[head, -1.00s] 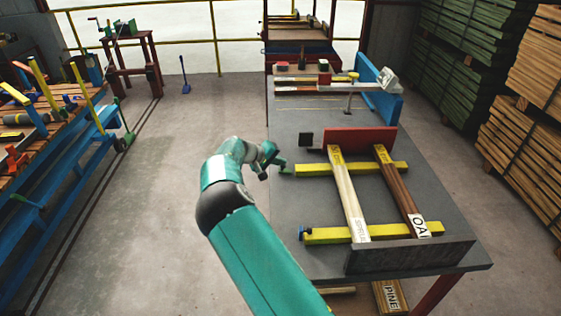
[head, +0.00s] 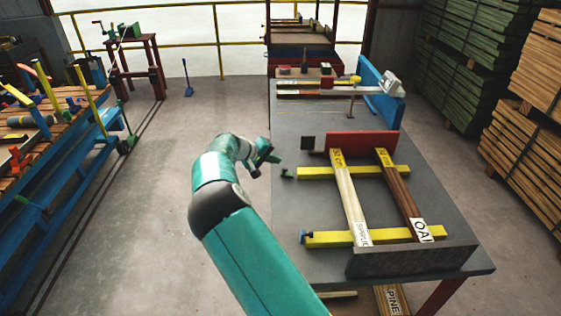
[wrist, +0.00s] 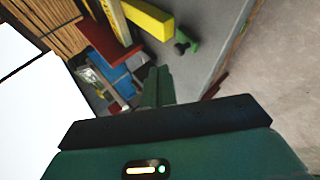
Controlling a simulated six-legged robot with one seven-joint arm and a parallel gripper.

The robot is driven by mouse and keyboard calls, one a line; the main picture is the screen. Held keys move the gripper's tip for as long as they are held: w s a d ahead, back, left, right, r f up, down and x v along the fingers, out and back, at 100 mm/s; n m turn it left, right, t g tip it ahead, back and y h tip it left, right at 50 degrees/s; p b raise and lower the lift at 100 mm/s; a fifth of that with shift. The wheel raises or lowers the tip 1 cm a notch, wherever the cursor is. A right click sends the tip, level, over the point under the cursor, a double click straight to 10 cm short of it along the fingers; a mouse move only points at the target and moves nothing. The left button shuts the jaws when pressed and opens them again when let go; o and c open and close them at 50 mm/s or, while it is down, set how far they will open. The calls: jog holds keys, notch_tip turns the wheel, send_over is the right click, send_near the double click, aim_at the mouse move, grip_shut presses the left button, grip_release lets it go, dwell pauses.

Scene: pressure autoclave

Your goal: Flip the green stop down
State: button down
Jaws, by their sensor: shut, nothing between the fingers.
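The green stop (head: 287,173) is a small green piece at the table's left edge, beside the left end of the far yellow bar (head: 315,172). It looks low and lying over in the head view, but it is too small to be sure. In the wrist view the stop (wrist: 192,46) shows with a dark part beside the yellow bar's end (wrist: 150,17). My gripper (head: 274,157) is just left of and above the stop, apart from it. Its green fingers (wrist: 157,85) are shut and empty in the wrist view.
Two boards, pale (head: 349,195) and brown (head: 402,195), lie across the yellow bars, against a red plate (head: 360,141). A dark plate (head: 412,258) stands at the table's near end.

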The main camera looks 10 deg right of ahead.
jog(key=v, duration=1)
jog(key=shift+a, duration=0.1)
